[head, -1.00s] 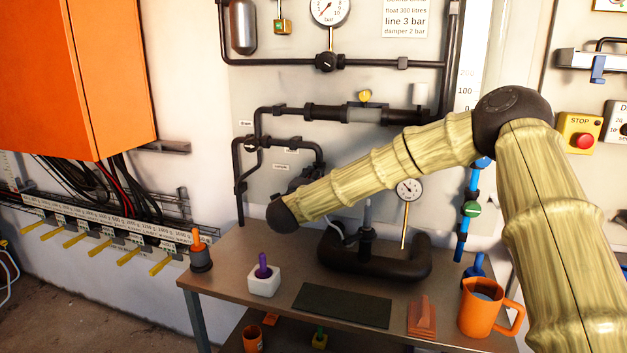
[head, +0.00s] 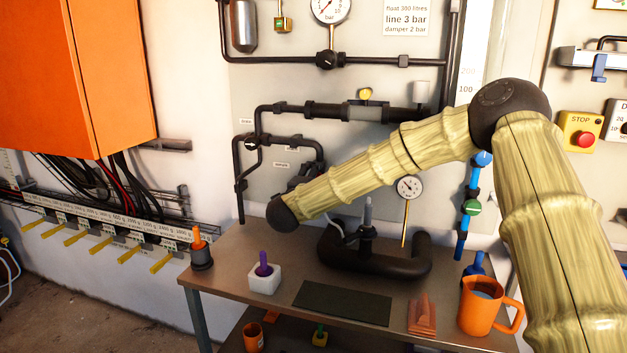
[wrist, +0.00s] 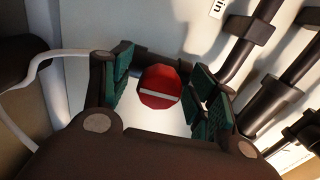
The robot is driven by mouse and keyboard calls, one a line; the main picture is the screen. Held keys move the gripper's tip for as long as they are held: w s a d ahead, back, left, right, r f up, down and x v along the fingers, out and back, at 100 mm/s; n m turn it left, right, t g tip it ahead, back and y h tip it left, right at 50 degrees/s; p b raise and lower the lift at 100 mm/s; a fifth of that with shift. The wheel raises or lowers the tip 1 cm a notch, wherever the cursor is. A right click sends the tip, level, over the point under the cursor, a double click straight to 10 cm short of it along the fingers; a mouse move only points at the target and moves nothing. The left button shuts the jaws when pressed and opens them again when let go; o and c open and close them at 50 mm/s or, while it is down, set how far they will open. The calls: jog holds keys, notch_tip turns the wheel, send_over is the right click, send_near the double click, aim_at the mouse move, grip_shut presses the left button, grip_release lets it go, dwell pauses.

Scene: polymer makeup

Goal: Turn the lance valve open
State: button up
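A red, many-sided knob (wrist: 158,78) with a pale bar across its face shows in the wrist view. No name on it is readable, so I cannot tell for sure that it is the lance valve. My gripper (wrist: 164,84) is open, with one green-padded finger on each side of the knob. A gap shows on the left; I cannot tell whether the right pad touches it. In the head view my arm hides the knob and most of my gripper, near the pipes on the back panel.
Dark pipes (head: 292,140) run along the panel. Below is a bench (head: 232,250) with a white block (head: 264,280) holding a purple piece, a black curved pipe (head: 380,265), a dark mat (head: 342,303) and an orange mug (head: 481,309).

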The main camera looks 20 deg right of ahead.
jog(key=v, duration=1.2)
jog(key=shift+r, duration=0.1)
